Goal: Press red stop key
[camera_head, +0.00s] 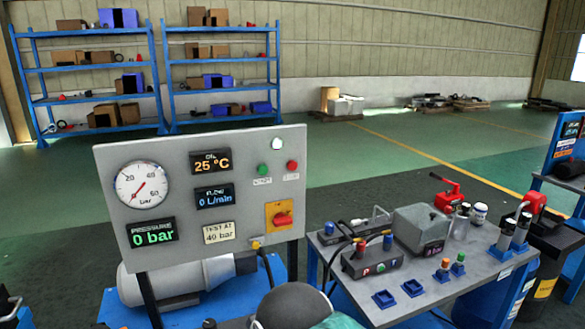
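A red round key (292,165) sits at the upper right of the upright grey control panel (112,163). A green key (263,170) is to its left, and a pale round lamp (277,144) is above and between them. Small labels under both keys are too small to read surely. A red rotary switch (283,219) on a yellow plate is lower on the same panel. Nothing covers the red key. My gripper cannot be made out in this view.
A grey bench (432,288) right of the panel holds a black-topped box (373,262), a grey case (420,228), fittings and bottles. A grey cylindrical motor (180,282) lies behind the panel's legs. Blue shelves (160,75) stand at the back. Green floor beyond is open.

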